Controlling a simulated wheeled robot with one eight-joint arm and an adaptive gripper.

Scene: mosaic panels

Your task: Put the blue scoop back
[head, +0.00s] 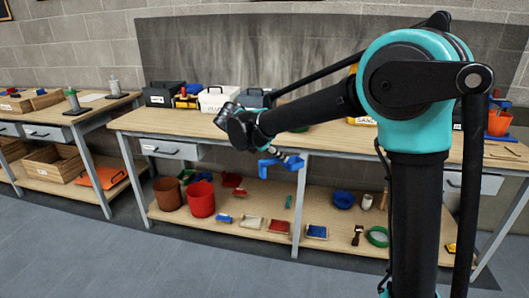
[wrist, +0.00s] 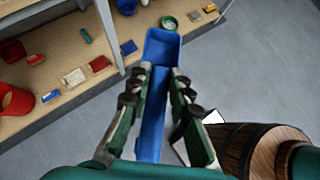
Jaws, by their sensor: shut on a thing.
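My gripper (head: 291,161) is in front of the workbench, between the tabletop and the lower shelf in the head view. It is shut on the blue scoop (head: 268,169), which juts out to the left. In the wrist view my gripper (wrist: 160,76) grips the scoop's long handle between its two fingers. The scoop's square pan (wrist: 162,47) extends beyond the fingertips. The scoop hangs clear of the shelf and floor. The workbench's lower shelf (head: 170,221) holds a red bucket (head: 201,199) and a brown pot (head: 167,194).
A grey table leg (head: 300,205) stands close to my gripper. A wooden barrel-like thing (wrist: 236,145) is near in the wrist view. Open floor lies in front of the bench.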

